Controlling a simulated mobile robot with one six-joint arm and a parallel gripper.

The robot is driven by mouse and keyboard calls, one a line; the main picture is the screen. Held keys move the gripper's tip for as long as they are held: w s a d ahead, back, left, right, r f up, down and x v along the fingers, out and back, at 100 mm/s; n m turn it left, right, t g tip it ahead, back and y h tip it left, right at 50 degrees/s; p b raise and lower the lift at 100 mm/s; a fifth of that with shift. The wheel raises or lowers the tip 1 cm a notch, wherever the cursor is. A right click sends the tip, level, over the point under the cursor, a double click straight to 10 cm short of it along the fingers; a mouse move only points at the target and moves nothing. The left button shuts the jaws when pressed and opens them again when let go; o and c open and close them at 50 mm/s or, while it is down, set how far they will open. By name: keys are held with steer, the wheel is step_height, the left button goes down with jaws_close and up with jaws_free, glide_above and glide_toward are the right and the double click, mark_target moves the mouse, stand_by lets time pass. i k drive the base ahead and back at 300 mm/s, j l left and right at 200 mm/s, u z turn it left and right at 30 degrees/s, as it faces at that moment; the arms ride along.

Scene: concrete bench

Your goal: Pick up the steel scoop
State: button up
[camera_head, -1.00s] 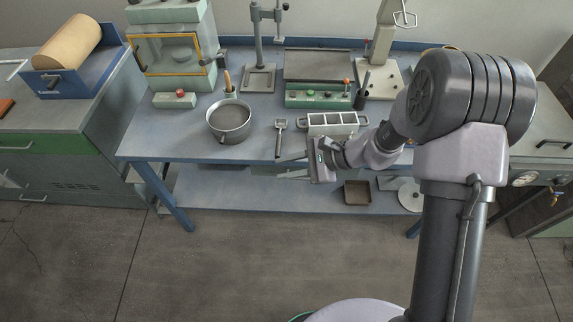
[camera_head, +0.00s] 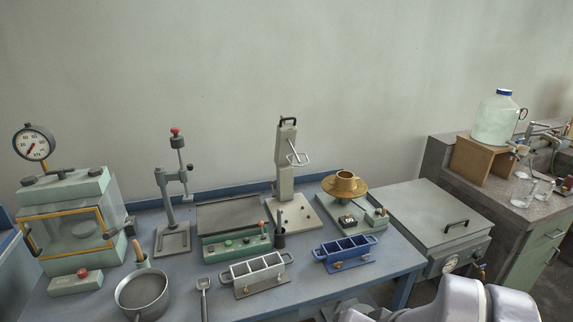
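The steel scoop (camera_head: 204,296) lies on the blue bench at the bottom of the head view, between a round grey pan and a white-grey three-part mould. Its upper end and part of its shaft show; the lower end is cut off or very near the frame's bottom edge. My gripper is out of the frame. Only pale rounded links of my arm show at the bottom right, so I cannot see the gripper's distance from the scoop or its fingers.
The round pan (camera_head: 143,291) stands left of the scoop, the pale mould (camera_head: 256,274) right of it. A blue mould (camera_head: 345,251), a green control box (camera_head: 236,246) and a press stand (camera_head: 172,240) stand farther back. A grey cabinet (camera_head: 430,217) adjoins on the right.

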mark_target(203, 284)
steer(key=u, duration=1.5)
